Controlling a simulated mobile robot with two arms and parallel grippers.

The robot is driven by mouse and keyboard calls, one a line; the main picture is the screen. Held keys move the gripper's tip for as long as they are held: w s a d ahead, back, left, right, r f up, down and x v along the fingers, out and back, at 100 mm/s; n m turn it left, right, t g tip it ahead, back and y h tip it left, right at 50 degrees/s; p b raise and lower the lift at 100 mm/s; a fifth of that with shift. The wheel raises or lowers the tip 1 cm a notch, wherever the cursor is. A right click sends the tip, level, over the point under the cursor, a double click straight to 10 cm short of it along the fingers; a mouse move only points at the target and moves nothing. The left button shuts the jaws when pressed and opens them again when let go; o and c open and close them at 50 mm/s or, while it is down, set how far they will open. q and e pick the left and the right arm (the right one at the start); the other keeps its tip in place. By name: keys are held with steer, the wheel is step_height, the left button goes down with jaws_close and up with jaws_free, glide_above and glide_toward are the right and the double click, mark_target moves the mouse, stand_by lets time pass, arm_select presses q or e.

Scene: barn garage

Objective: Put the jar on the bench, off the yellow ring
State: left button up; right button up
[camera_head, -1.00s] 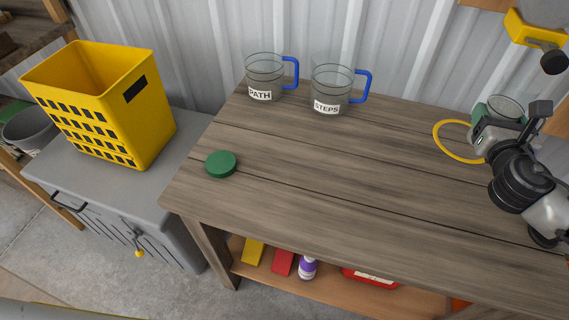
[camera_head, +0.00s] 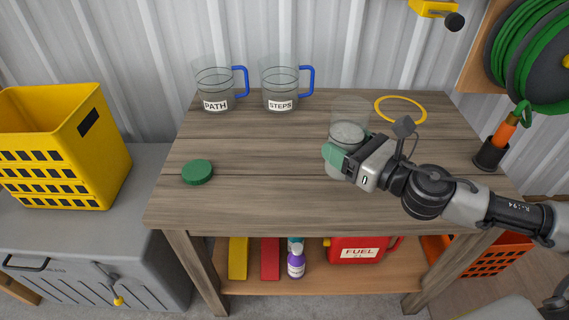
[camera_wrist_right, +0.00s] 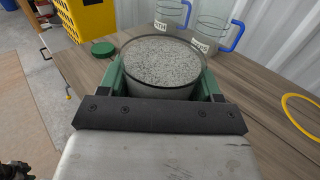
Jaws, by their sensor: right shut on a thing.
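The clear jar (camera_head: 347,132), with grey grainy contents, is in my right gripper (camera_head: 336,160). The green fingers close on its sides, and the jar's open top also shows in the right wrist view (camera_wrist_right: 162,62). It is over the middle right of the wooden bench (camera_head: 260,150); I cannot tell whether its base touches the wood. The yellow ring (camera_head: 400,109) lies flat and empty on the bench at the back right, apart from the jar. My left gripper is not in view.
Two measuring jugs, PATH (camera_head: 215,88) and STEPS (camera_head: 280,88), stand at the back. A green lid (camera_head: 197,172) lies at the left. A black holder with an orange-handled tool (camera_head: 490,153) stands at the right edge. The bench's middle and front are clear.

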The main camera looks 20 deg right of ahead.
steer(key=w+a+f, duration=0.1)
steer(key=a+f, duration=0.2)
steer(key=w+a+f+b, duration=0.1)
steer(key=a+f, duration=0.1)
steer(key=f, duration=0.1)
steer(key=w+a+f, duration=0.2)
steer(key=a+f, duration=0.1)
steer(key=shift+a+f+b, duration=0.2)
steer(key=shift+a+b, duration=0.1)
steer(key=shift+a, duration=0.05)
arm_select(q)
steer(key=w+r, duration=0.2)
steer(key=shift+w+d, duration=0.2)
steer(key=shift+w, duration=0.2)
arm_select(e)
steer(key=shift+f, duration=0.15)
steer(key=shift+f, duration=0.1)
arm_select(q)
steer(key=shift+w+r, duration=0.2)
arm_select(e)
steer(key=o, duration=1.3)
